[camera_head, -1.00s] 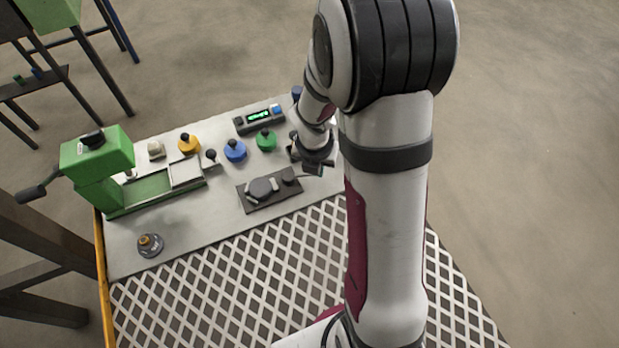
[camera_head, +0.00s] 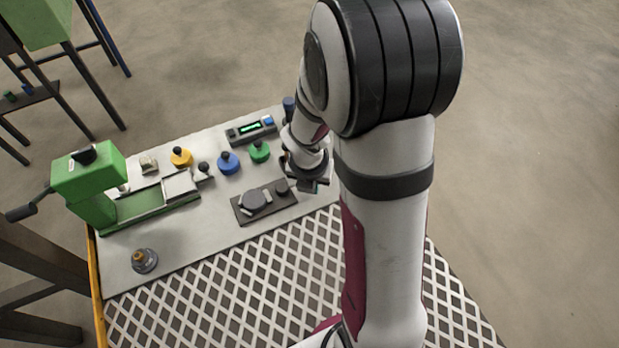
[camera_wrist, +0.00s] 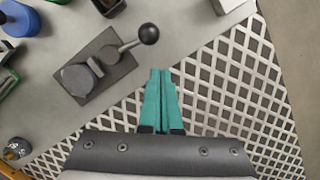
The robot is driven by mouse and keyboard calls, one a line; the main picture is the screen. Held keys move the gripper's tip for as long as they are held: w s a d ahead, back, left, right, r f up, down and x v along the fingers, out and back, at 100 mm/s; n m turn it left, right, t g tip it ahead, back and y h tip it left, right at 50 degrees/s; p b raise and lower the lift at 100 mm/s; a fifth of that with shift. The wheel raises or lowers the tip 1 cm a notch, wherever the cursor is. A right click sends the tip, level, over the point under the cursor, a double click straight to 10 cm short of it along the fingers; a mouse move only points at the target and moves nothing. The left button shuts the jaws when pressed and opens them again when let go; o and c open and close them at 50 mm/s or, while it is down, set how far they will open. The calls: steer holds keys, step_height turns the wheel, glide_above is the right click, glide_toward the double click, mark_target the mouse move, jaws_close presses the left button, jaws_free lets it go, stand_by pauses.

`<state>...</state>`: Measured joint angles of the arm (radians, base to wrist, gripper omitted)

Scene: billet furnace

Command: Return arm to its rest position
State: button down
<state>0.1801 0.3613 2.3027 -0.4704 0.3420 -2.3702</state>
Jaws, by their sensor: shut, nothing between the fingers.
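My gripper (camera_wrist: 160,75) shows in the wrist view with its two teal fingers pressed together and nothing between them. It hangs over the bench near the border of the plain plate and the white lattice (camera_wrist: 235,90). In the head view my gripper (camera_head: 312,186) is small and partly hidden by my own wrist, to the right of a dark fixture plate (camera_head: 262,207). That fixture also lies left of the fingers in the wrist view (camera_wrist: 108,84), apart from them, with a ball-ended lever (camera_wrist: 149,34).
A green press (camera_head: 90,185) with a crank stands at the bench's left. Yellow (camera_head: 181,157), blue (camera_head: 228,163) and green (camera_head: 259,152) knobbed pieces and a display box (camera_head: 251,130) line the back. A round metal part (camera_head: 145,261) sits front left. The lattice area is clear.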

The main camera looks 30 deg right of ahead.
steer(key=s+v, duration=0.2)
steer(key=v, duration=0.9)
steer(key=s+a+r+m+g+y, duration=0.1)
steer(key=s+a+m, duration=0.4)
steer(key=m, duration=1.2)
steer(key=s+a+r+m+g+y, duration=0.1)
steer(key=s+a+m, duration=0.4)
steer(key=s+m, duration=0.5)
steer(key=r+m+y, duration=0.1)
steer(key=m, duration=0.5)
steer(key=shift+s+a+r+m, duration=0.2)
steer(key=shift+s+r+m, duration=0.05)
steer(key=shift+s+m, duration=0.15)
